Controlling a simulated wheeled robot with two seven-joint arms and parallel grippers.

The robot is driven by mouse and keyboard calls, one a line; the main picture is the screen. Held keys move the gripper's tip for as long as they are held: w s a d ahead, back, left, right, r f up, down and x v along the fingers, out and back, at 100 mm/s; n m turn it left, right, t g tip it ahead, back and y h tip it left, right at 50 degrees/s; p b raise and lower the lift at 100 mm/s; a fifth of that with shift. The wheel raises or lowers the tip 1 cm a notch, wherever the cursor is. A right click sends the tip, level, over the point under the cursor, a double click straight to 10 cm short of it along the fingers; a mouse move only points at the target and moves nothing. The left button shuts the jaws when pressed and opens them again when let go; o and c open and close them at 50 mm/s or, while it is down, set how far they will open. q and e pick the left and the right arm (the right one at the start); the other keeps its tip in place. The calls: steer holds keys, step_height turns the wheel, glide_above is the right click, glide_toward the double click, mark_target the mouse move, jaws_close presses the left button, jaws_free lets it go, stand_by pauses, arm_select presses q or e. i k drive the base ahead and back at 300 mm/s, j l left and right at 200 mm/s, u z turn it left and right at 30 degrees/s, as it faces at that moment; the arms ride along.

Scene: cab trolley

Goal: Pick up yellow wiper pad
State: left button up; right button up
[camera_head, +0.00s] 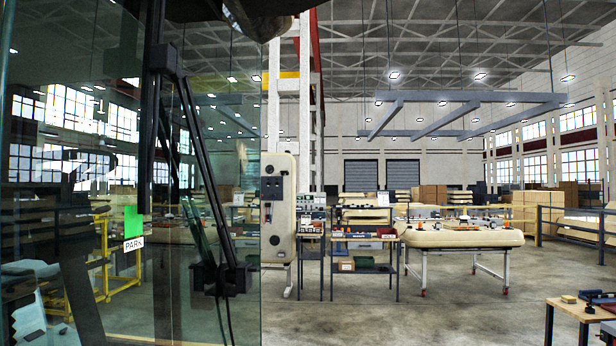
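A small yellowish block (569,299) lies on the wooden-topped table (573,312) at the lower right edge; it may be the yellow wiper pad, but it is too small to be sure. No gripper of mine can be made out. A dark, blurred shape hangs at the top edge, and I cannot tell what it is.
A large glass pane (215,318) with a black linkage (205,180) and a PARK label (134,243) fills the left. A cream trolley (462,237) on red-wheeled legs and a workbench (365,241) stand mid-room. The grey floor (450,320) in front is clear.

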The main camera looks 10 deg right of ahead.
mark_target(568, 299)
steer(key=z, duration=1.85)
steer(key=i+u, duration=0.25)
steer(key=i, duration=0.4)
steer(key=i+l+u, duration=0.2)
steer(key=i, duration=0.4)
steer(key=i+l+u, duration=0.1)
steer(key=i+u, duration=0.15)
steer(key=i, duration=0.4)
steer(key=i+j+u, duration=0.1)
steer(key=i+u, duration=0.15)
steer(key=i, duration=2.05)
